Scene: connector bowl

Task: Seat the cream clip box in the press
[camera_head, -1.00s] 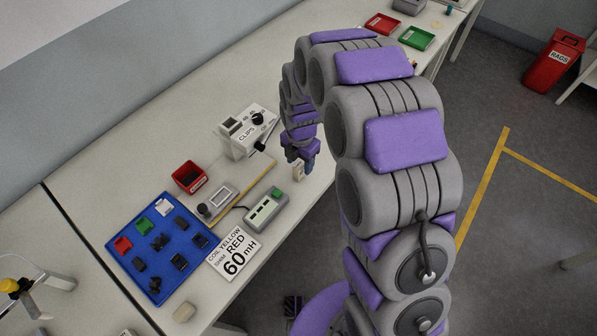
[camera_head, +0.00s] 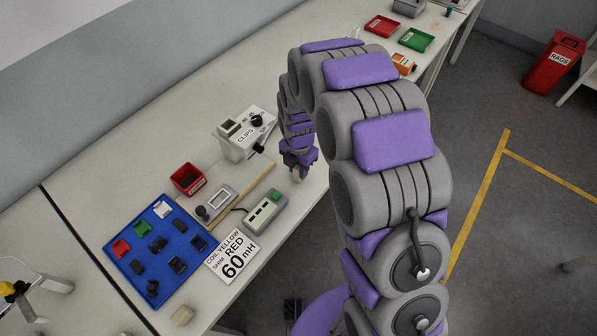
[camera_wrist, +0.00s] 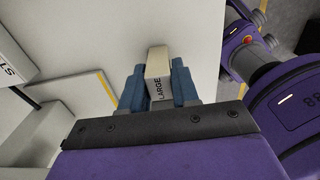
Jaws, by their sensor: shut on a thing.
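In the head view my gripper (camera_head: 300,172) is near the front edge of the bench, right of the press. There the box is mostly hidden by the gripper. I take the pale machine labelled CLIPS (camera_head: 238,150), with a black knob and a lever, to be the press. The box is apart from it.
A blue tray (camera_head: 127,258) with several small blocks lies at left on the bench (camera_head: 130,150).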

